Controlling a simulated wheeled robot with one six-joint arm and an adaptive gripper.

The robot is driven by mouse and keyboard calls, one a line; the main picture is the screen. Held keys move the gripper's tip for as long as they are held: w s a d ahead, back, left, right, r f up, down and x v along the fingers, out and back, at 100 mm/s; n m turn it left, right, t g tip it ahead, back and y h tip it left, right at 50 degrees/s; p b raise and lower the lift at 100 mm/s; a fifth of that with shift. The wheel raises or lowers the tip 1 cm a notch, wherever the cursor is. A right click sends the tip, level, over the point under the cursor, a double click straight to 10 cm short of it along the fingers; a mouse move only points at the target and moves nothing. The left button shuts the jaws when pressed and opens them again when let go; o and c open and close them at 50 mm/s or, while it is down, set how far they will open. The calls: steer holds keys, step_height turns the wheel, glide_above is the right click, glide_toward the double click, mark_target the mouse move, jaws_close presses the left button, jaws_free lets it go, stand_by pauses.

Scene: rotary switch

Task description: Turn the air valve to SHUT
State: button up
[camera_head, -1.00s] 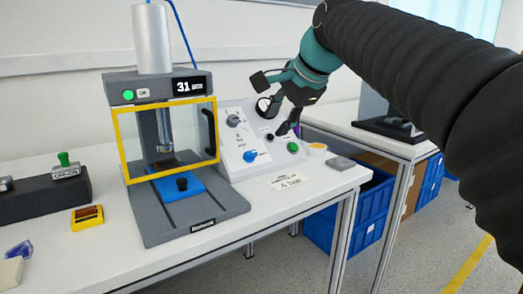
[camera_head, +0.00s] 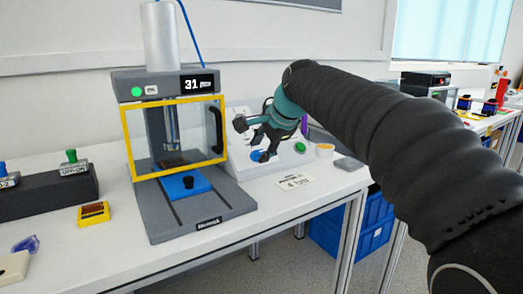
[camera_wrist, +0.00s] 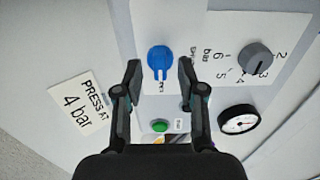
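The air valve looks to be the blue knob (camera_wrist: 160,60) on the sloped white control panel (camera_wrist: 220,25). In the wrist view its pale pointer mark faces the bottom of the picture, towards small lettering. Another small label stands right of it, partly covered by a finger; I cannot read either surely. My gripper (camera_wrist: 160,72) is open, with one fingertip on each side of the knob and visible gaps to it. In the head view my gripper (camera_head: 252,140) is in front of the panel and partly hides the blue knob (camera_head: 257,155).
A grey dial (camera_wrist: 256,57) with bar numbers, a round gauge (camera_wrist: 238,120) and a green button (camera_wrist: 159,126) share the panel. The press with its yellow-framed guard (camera_head: 174,100) stands close left of my gripper. A "4 bar" card (camera_head: 294,182) lies on the bench in front.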

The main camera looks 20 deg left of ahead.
steer(key=shift+w+a+f, duration=0.15)
steer(key=shift+a+f, duration=0.05)
steer(key=shift+f, duration=0.1)
jaws_close()
